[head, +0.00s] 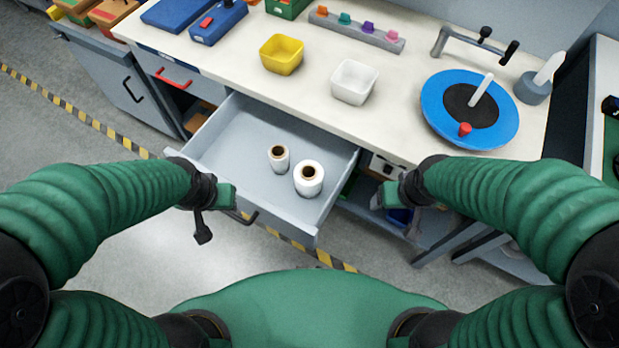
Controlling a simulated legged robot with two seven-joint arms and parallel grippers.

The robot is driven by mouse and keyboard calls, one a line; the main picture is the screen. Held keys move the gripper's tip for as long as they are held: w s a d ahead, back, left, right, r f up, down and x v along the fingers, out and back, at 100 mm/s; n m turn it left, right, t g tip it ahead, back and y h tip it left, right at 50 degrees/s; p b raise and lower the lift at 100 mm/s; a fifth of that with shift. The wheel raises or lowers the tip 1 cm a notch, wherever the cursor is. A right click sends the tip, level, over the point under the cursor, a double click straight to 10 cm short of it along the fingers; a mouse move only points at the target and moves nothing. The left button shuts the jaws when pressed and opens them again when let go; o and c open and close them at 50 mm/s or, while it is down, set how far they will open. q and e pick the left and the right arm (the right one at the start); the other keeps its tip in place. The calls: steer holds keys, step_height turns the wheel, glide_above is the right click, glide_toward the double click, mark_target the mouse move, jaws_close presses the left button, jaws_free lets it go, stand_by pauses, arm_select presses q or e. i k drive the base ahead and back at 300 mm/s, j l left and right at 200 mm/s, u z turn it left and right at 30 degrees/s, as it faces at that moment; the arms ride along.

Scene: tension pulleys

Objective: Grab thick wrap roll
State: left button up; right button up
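Two white wrap rolls with brown cores stand upright in an open grey drawer (235,150). The thick wrap roll (308,181) is the nearer and wider one. The thinner roll (279,160) stands just behind it to the left, close beside it. My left gripper (214,212) is at the drawer's front left, by its handle, apart from both rolls. My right gripper (402,207) is to the right of the drawer, also away from the rolls. The fingers of both are small and partly hidden, so I cannot tell whether they are open or shut.
The white worktop holds a yellow bin (281,55), a white bin (353,82), a blue round turntable (432,112) and a grey peg rack (357,30). Its edge overhangs the drawer's back. The drawer floor around the rolls is clear.

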mark_target(308, 175)
steer(key=i+j+z, duration=0.15)
steer(key=j, duration=0.3)
steer(key=i+j+z, duration=0.1)
steer(key=j, duration=0.35)
steer(key=i+j+z, duration=0.15)
steer(key=j, duration=0.35)
steer(key=j+z, duration=0.15)
steer(key=j, duration=0.3)
